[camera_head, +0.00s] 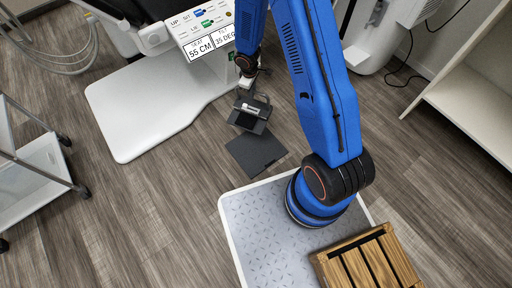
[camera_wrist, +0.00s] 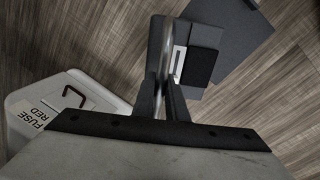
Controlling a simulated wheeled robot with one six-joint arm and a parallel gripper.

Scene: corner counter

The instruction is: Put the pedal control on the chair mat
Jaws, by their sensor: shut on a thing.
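The pedal control (camera_head: 250,117) is a dark block with a pale label and a thin hoop handle. It also shows in the wrist view (camera_wrist: 204,62). My gripper (camera_head: 246,82) is above it, shut on its handle; in the wrist view the fingers (camera_wrist: 167,98) close around the thin handle. A flat dark grey square, which looks like the chair mat (camera_head: 255,155), lies on the floor just in front of the pedal control; it also shows in the wrist view (camera_wrist: 240,35). I cannot tell whether the pedal control touches the floor or overlaps the mat.
The white chair base plate (camera_head: 140,112) spreads to the left, with a control panel (camera_head: 205,30) above it. A white box marked FUSE RED (camera_wrist: 55,108) is close to my gripper. A trolley (camera_head: 35,165) stands at left, a shelf (camera_head: 475,85) at right. Wood floor lies between.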

